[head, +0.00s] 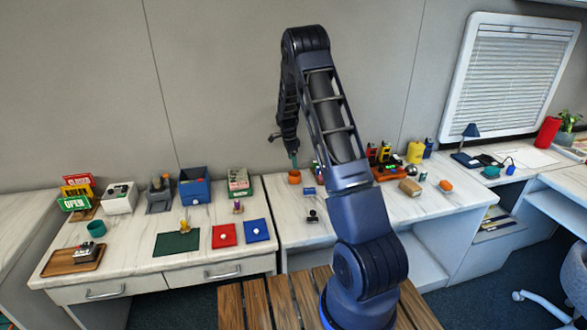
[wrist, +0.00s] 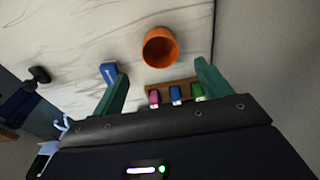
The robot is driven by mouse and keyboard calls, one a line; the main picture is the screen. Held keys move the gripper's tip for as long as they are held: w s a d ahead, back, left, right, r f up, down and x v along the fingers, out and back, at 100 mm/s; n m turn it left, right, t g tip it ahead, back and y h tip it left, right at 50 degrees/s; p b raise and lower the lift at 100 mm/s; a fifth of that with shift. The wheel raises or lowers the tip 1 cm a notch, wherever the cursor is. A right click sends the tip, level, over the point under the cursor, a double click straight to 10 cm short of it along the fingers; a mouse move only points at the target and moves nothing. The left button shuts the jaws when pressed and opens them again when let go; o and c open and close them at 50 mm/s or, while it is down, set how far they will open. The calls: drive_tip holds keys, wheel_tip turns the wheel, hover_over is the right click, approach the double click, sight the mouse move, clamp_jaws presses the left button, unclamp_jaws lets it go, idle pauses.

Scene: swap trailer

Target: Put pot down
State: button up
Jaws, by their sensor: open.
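The orange pot (head: 294,177) stands on the marble-look counter (head: 330,228), near the back wall. In the wrist view the pot (wrist: 160,47) shows its open mouth and looks empty. My gripper (head: 293,160) is just above the pot in the head view. In the wrist view my gripper (wrist: 161,69) is open, its two green fingers wide apart with nothing between their tips. The pot lies beyond the fingertips, roughly centred between them, and no finger visibly touches it.
A wooden rack (wrist: 171,93) with pink, blue and green pieces sits close to the pot, near the right finger. A blue block (wrist: 109,72) lies by the left finger. A small black object (head: 312,216) stands nearer the front. The counter around it is mostly clear.

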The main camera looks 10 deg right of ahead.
drive_tip(key=s+r+n+t+y, duration=0.1)
drive_tip(key=s+r+n, duration=0.3)
drive_tip(key=s+r, duration=0.8)
drive_tip(key=s+r+n+t, duration=0.1)
drive_tip(key=s+r+n, duration=0.3)
drive_tip(key=s+r, duration=0.85)
drive_tip(key=s+r+n+t, duration=0.1)
drive_tip(key=s+r+n, duration=0.1)
drive_tip(key=s, duration=0.6)
drive_tip(key=s+r+n, duration=0.3)
drive_tip(key=s+n, duration=0.1)
drive_tip(key=s, duration=0.5)
drive_tip(key=s+r+n+t, duration=0.1)
drive_tip(key=s+r+n, duration=0.2)
drive_tip(key=s, duration=0.6)
drive_tip(key=shift+s+a+n+t, duration=0.25)
drive_tip(key=shift+a+n+t, duration=0.1)
drive_tip(key=shift+n, duration=0.15)
